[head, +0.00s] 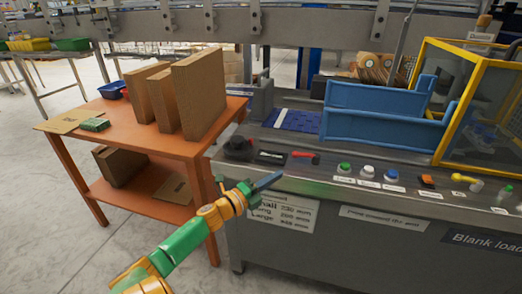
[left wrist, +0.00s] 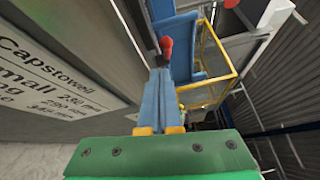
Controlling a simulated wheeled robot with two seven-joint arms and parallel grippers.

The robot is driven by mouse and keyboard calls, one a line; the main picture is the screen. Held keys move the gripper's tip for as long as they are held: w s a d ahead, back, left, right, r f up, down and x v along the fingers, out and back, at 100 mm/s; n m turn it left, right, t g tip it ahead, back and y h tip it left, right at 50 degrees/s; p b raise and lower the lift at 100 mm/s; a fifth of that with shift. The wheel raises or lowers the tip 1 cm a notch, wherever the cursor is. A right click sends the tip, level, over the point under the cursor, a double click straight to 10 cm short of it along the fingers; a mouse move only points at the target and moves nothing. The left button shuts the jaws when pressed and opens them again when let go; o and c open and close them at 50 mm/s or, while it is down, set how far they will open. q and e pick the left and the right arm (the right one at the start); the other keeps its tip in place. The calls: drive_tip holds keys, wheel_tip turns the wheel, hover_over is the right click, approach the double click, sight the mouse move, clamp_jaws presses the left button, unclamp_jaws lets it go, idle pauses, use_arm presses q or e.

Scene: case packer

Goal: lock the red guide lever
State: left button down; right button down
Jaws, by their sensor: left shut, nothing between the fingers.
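The red guide lever (head: 304,155) lies on the front edge of the grey machine top, beside a black label plate. My left gripper (head: 276,177) is shut and empty, with its blue-grey fingers in front of the machine's edge, a little below and left of the lever. In the left wrist view the shut fingers (left wrist: 157,80) point towards the lever's red knob (left wrist: 166,44), which shows just beyond their tips. I cannot tell whether they touch. My right gripper is not in view.
A black knob (head: 238,147) stands left of the lever. Several push buttons (head: 367,171) run along the panel to the right. Blue guide walls (head: 380,128) and a yellow-framed guard (head: 450,165) stand behind. An orange table (head: 150,142) with cardboard is at left.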

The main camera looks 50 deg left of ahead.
use_arm(q)
drive_tip(key=s, duration=0.1)
drive_tip(key=s+a, duration=0.2)
drive_tip(key=shift+s+r, duration=0.1)
drive_tip(key=shift+s, duration=0.2)
